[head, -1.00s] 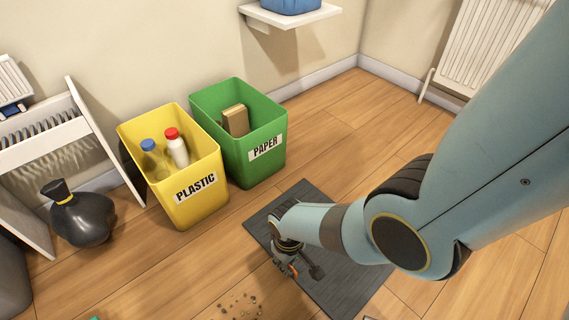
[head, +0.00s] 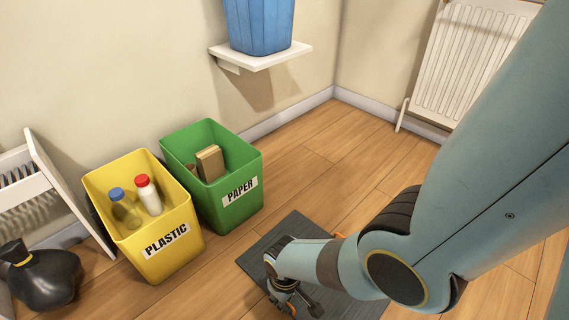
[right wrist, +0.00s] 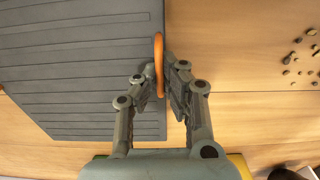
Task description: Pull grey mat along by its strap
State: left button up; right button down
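The grey mat (head: 262,252) lies flat on the wooden floor in front of the green bin, partly hidden by my right arm. In the right wrist view its ribbed surface (right wrist: 75,70) fills the left half. An orange strap (right wrist: 159,55) stands at the mat's edge, between the fingers of my right gripper (right wrist: 163,85). The fingers look closed on it. In the head view my right gripper (head: 284,300) is low over the mat's near left edge. Another orange piece (head: 339,235) shows at the mat's far right edge. My left gripper is not in view.
A yellow PLASTIC bin (head: 165,242) and a green PAPER bin (head: 238,192) stand left of the mat. A black bag (head: 45,280) lies at the far left. Small crumbs (right wrist: 298,55) lie beside the mat. Floor right of the green bin is clear.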

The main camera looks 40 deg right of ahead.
jog(key=c, duration=1.5)
grip_release()
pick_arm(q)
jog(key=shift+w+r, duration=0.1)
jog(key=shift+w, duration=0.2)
pick_arm(e)
jog(key=shift+o, duration=0.5)
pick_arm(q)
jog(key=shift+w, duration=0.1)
pick_arm(e)
jog(key=shift+r, duration=0.1)
jog(key=shift+r, duration=0.65)
notch_tip(320, 180, up, 10)
jog(key=shift+r, duration=0.25)
